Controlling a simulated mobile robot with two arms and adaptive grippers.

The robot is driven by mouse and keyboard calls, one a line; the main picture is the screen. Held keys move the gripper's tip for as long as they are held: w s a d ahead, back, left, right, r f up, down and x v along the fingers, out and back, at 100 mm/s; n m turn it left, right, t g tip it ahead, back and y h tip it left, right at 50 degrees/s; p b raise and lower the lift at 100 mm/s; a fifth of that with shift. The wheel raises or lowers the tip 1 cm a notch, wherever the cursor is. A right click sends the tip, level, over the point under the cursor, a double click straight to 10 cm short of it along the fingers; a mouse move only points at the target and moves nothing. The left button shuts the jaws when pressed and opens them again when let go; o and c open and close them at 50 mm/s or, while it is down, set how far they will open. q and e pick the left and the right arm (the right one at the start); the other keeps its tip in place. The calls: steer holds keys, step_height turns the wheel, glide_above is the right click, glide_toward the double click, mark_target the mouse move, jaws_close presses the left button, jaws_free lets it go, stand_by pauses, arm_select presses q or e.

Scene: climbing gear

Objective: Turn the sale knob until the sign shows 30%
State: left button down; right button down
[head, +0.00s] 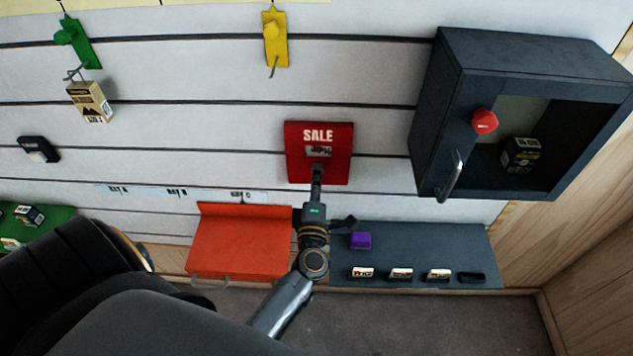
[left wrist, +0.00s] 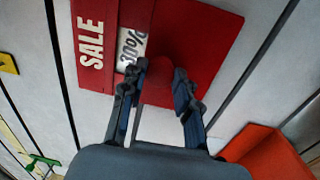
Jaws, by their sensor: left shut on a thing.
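The red SALE sign (head: 340,135) hangs on the slatted wall in the middle of the head view; it also shows in the left wrist view (left wrist: 205,40). Its white window (left wrist: 131,50) reads 30% in the left wrist view, with its lower edge close to a finger. In the head view the window is small and blurred. The red sale knob (left wrist: 157,90) is below the window, between the fingers of my left gripper (head: 317,173). The left gripper is shut on the knob, which is largely hidden by it in the head view. My right gripper is not in view.
An orange shelf (head: 240,245) and a dark shelf (head: 440,240) with a purple block (head: 360,240) sit below the sign.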

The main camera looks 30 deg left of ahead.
arm_select(q)
steer(key=shift+f+n+b, duration=0.15)
steer(key=shift+n+b, duration=0.2)
steer(key=shift+n, duration=0.75)
steer(key=c, duration=1)
jaws_free()
steer(key=shift+s+d, duration=0.1)
steer(key=v, duration=1.1)
steer(key=shift+s+d, duration=0.3)
